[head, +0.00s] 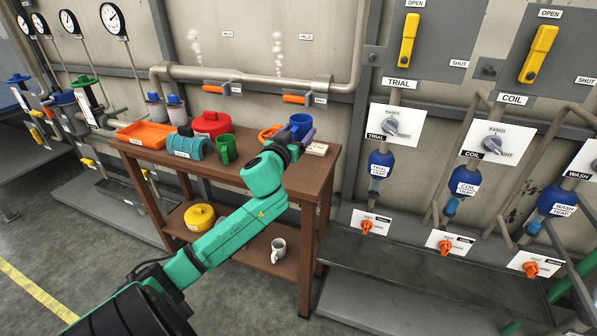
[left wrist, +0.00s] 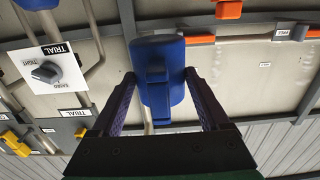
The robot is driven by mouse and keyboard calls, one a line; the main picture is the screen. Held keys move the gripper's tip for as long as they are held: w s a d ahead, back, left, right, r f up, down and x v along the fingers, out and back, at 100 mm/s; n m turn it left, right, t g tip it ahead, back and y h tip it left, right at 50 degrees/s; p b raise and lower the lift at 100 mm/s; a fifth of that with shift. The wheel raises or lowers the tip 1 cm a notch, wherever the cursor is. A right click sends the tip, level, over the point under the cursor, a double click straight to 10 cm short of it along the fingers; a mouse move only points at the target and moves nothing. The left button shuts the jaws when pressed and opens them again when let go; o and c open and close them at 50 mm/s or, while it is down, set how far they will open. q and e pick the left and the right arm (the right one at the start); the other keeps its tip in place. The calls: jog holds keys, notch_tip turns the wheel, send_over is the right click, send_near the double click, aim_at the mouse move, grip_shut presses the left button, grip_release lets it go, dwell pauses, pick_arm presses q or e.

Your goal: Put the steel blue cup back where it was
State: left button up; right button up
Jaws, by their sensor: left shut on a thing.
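The steel blue cup (head: 301,121) is above the right part of the brown wooden table (head: 250,177). It also shows in the left wrist view (left wrist: 157,65), between the two fingers, with its handle side toward the camera. My left gripper (head: 298,138) is shut on the cup. It also shows in the left wrist view (left wrist: 160,88), with a dark finger on each side of the cup. I cannot tell whether the cup touches the tabletop, as the gripper hides its lower part. My right gripper is in neither view.
A green mug (head: 226,150), teal item (head: 185,147), red pot (head: 210,123) and orange tray (head: 145,134) stand on the table. An orange object (head: 268,132) and a card (head: 316,148) lie near the cup. A white mug (head: 278,250) and yellow pot (head: 200,217) are on the lower shelf.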

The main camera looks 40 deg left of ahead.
pick_arm(q)
notch_tip(320, 180, down, 11)
jog(key=b, duration=0.3)
jog(key=shift+f, duration=0.15)
jog(key=shift+f, duration=0.15)
jog(key=o, duration=1.6)
jog(key=shift+d, duration=0.1)
jog(key=shift+c, duration=0.2)
jog(key=shift+r, duration=0.2)
